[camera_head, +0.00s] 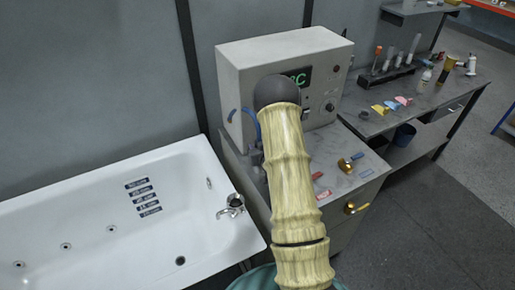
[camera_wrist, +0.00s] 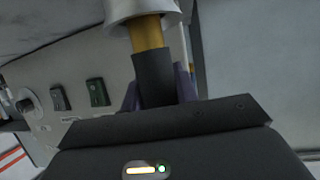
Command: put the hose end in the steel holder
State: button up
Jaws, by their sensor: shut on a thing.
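The hose end shows in the wrist view as a black sleeve (camera_wrist: 153,75) with a brass part (camera_wrist: 147,36) above it. My gripper (camera_wrist: 156,92) is shut on the black sleeve, with a dark finger on each side. A pale metal, cup-like piece (camera_wrist: 138,10), which looks like the steel holder, is at the top edge. The brass part's upper end goes out of sight at its rim; I cannot tell how deep it sits. In the head view my arm hides the gripper and the holder. A blue hose (camera_head: 257,126) shows left of my arm.
A grey control box (camera_head: 240,80) with a green display stands on a cabinet (camera_head: 345,185) bearing small coloured items. A white bathtub (camera_head: 90,215) with a tap (camera_head: 232,206) is at left. A side bench (camera_head: 375,120) holds bottles and tools. The floor at right is clear.

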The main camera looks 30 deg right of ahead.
jog(key=shift+f, duration=0.55)
jog(key=shift+f, duration=0.2)
jog(key=o, duration=1.1)
jog(key=shift+r, duration=0.1)
jog(key=shift+c, duration=0.2)
jog(key=shift+r, duration=0.15)
jog(key=shift+s+r, duration=0.1)
jog(key=shift+s, duration=0.45)
jog(key=b+v, duration=0.3)
jog(key=v, duration=0.7)
jog(key=shift+s+r, duration=0.2)
jog(key=shift+s, duration=0.1)
jog(key=shift+s, duration=0.15)
